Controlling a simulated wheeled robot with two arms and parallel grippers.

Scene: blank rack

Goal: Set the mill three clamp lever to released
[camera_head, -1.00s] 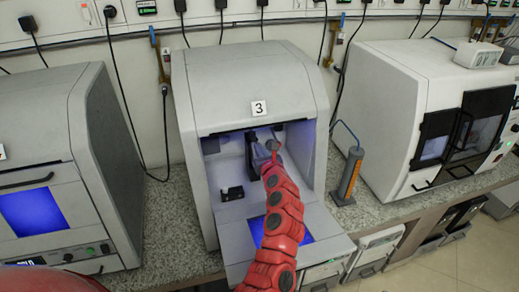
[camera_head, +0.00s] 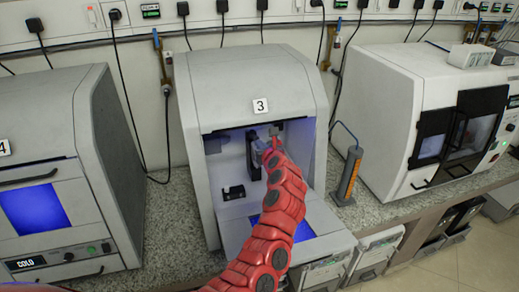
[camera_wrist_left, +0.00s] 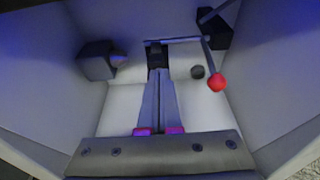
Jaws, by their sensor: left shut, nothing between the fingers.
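Mill three (camera_head: 245,85) is the grey cabinet with the "3" label, its front open. My left arm reaches into it, and my left gripper (camera_head: 262,152) is inside, partly hidden by my wrist. In the left wrist view the gripper (camera_wrist_left: 157,72) has its fingers together and empty. The clamp lever (camera_wrist_left: 208,57) is a thin rod ending in a red ball knob, hanging down and slightly right from a dark mount. The knob is right of the fingers, apart from them in the picture. My right gripper is not in view.
A dark block (camera_wrist_left: 97,60) sticks out at the left inside the chamber. The lowered door (camera_head: 325,246) lies in front. A grey-orange cylinder (camera_head: 349,172) stands right of the mill. Other machines stand at left (camera_head: 95,150) and right (camera_head: 385,110).

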